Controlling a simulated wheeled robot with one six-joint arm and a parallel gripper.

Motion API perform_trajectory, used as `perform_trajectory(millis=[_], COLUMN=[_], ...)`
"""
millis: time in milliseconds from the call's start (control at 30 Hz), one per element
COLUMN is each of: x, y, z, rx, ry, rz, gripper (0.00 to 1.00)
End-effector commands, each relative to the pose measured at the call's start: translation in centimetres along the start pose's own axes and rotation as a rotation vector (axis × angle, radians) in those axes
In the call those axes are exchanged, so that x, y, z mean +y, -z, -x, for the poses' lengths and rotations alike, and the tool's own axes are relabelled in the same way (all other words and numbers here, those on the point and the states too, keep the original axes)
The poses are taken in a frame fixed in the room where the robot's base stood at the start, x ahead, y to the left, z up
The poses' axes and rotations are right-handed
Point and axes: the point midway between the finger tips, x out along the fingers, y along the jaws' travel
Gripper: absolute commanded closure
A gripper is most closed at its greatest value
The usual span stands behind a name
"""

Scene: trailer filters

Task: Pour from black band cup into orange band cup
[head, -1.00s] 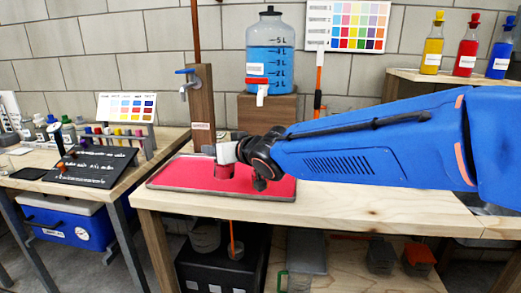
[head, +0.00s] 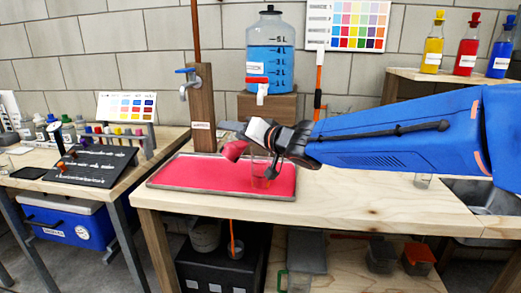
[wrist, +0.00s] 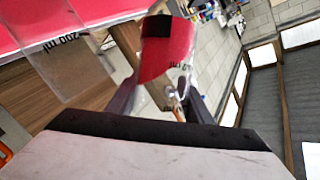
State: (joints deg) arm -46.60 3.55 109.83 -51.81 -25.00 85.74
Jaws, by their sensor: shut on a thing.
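My gripper (head: 246,137) is shut on the black band cup (head: 234,150), a clear cup with red contents, and holds it tilted above the red tray (head: 180,180). In the wrist view this cup (wrist: 165,62) sits between the fingers, with a black patch and printed marks on its side. A second clear cup (head: 262,170) stands upright on the tray, just below and right of the held cup. It looks like the orange band cup, but its band is hard to make out. A clear wall marked 200 ml (wrist: 85,65) shows at left in the wrist view. I cannot see any stream.
A wooden post with a tap (head: 203,110) rises behind the tray. A jug of blue liquid (head: 268,55) stands on a wooden block behind. A small clear glass (head: 423,181) is at right near the sink (head: 485,195). The table right of the tray is mostly clear.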

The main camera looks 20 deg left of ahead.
Motion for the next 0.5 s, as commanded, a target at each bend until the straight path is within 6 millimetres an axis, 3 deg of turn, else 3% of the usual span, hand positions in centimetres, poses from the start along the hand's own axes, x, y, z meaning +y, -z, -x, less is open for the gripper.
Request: perform_trajectory(millis=[500], x=[-0.04], y=[0.22], z=[0.06], rx=[0.008], ry=[0.013], rz=[-0.039], gripper=[0.82])
